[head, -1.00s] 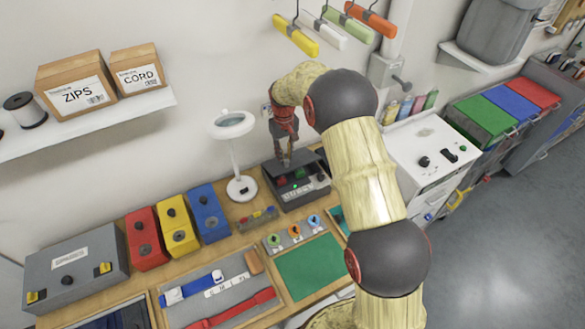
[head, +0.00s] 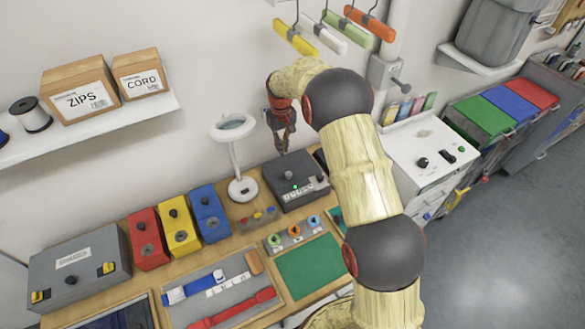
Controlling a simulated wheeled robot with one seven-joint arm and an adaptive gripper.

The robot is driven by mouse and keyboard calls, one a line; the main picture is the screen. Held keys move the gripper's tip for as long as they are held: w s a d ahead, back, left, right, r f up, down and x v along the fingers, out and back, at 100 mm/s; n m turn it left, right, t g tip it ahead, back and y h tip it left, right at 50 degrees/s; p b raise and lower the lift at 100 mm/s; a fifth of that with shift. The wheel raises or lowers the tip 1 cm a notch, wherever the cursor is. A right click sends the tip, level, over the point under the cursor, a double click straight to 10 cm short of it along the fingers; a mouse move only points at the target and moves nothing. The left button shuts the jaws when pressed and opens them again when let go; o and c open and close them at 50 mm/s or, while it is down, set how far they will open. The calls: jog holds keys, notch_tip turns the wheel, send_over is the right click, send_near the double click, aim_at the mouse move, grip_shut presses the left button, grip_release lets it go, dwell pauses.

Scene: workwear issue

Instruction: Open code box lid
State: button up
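The code box (head: 300,196) is a dark grey box on the bench, right of the white magnifier lamp. Its front has a row of pale code marks and a small lit green light. Its lid (head: 290,172) lies down over the box, with a round dark knob (head: 289,176) on top. The inside of the box is hidden. My gripper (head: 283,152) points down just above the back of the lid, apart from the knob. It looks empty. Its fingers are small and close together, and I cannot tell whether they are shut.
The magnifier lamp (head: 236,157) stands close left of the box. Red (head: 146,239), yellow (head: 179,226) and blue (head: 209,214) boxes stand further left. A tray of tapes (head: 218,287) and a green mat (head: 310,268) lie in front. Coloured hangers (head: 295,36) hang above.

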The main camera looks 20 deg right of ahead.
jog(key=shift+r, duration=0.25)
jog(key=shift+w, duration=0.1)
jog(key=shift+w+r+p, duration=0.15)
jog(key=shift+r+p, duration=0.2)
jog(key=shift+r, duration=0.15)
jog(key=shift+w+r+p, duration=0.15)
jog(key=shift+r+p, duration=0.15)
jog(key=shift+r, duration=0.2)
jog(key=shift+w+a+r+p, duration=0.15)
jog(key=shift+r+p, duration=0.15)
jog(key=shift+r, duration=0.2)
jog(key=shift+w+r+p, duration=0.15)
jog(key=shift+r+p, duration=0.15)
jog(key=shift+r, duration=0.15)
jog(key=shift+w+r+p, duration=0.15)
jog(key=shift+r+p, duration=0.2)
jog(key=shift+r, duration=0.15)
jog(key=shift+w+r+p, duration=0.15)
jog(key=shift+r+p, duration=0.15)
jog(key=shift+r, duration=0.2)
jog(key=shift+w+a+r+p, duration=0.1)
jog(key=shift+w+r+p, duration=0.1)
jog(key=shift+r+p, duration=0.25)
jog(key=shift+w+r+p, duration=0.15)
jog(key=shift+r+p, duration=0.05)
jog(key=shift+r, duration=0.35)
